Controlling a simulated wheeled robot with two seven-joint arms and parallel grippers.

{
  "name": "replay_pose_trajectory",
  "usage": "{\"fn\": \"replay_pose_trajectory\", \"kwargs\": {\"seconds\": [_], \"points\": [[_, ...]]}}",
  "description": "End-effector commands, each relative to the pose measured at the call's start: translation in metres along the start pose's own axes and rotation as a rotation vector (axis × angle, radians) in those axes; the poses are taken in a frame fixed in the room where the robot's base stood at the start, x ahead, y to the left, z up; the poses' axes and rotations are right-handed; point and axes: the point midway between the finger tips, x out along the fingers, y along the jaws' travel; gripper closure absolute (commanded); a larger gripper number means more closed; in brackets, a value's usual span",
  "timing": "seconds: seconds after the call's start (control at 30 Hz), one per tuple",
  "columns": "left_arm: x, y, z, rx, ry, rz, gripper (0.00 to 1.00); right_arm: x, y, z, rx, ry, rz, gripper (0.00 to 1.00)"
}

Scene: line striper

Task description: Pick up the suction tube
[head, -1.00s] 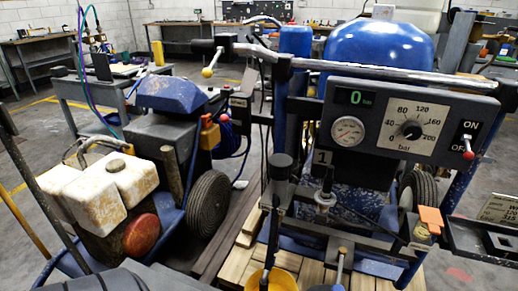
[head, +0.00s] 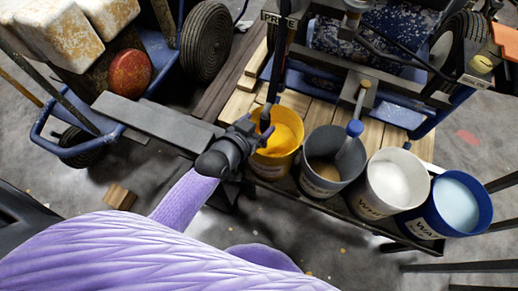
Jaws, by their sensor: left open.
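A dark upright tube (head: 274,75), which looks like the suction tube, runs down from the striper into the yellow bucket (head: 291,128). Its lower end is hidden behind my gripper and the bucket rim. My left gripper (head: 263,124) is at the bucket's left rim with its dark jaws open. Its fingertips overlap the lower part of the tube in this view; I cannot tell whether they touch it or surround it. My right gripper is not in view.
A dark flat bar (head: 155,122) lies left of my gripper. A wheeled machine (head: 50,125) stands at the left.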

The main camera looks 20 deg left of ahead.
Motion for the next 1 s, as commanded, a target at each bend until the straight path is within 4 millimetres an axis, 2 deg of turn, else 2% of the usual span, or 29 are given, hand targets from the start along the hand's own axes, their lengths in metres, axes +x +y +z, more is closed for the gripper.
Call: {"fn": "replay_pose_trajectory", "kwargs": {"seconds": [0.13,0.23,0.33,0.53,0.9,1.0], "points": [[0.031,0.002,0.011,-0.003,-0.004,0.000,0.20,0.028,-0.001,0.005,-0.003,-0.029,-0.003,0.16],[0.049,0.002,0.010,-0.002,-0.005,0.000,0.20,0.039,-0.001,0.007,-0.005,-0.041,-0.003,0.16],[0.057,0.002,0.006,0.000,-0.004,0.000,0.20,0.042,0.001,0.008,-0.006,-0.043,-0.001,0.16],[0.056,0.002,0.002,0.001,-0.003,-0.001,0.20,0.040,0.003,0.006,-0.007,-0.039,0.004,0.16],[0.056,0.002,0.003,0.001,-0.003,-0.001,0.98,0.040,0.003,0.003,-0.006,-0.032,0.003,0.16],[0.056,0.002,0.003,0.001,-0.003,-0.001,1.00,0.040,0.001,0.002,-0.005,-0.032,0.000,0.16]]}}
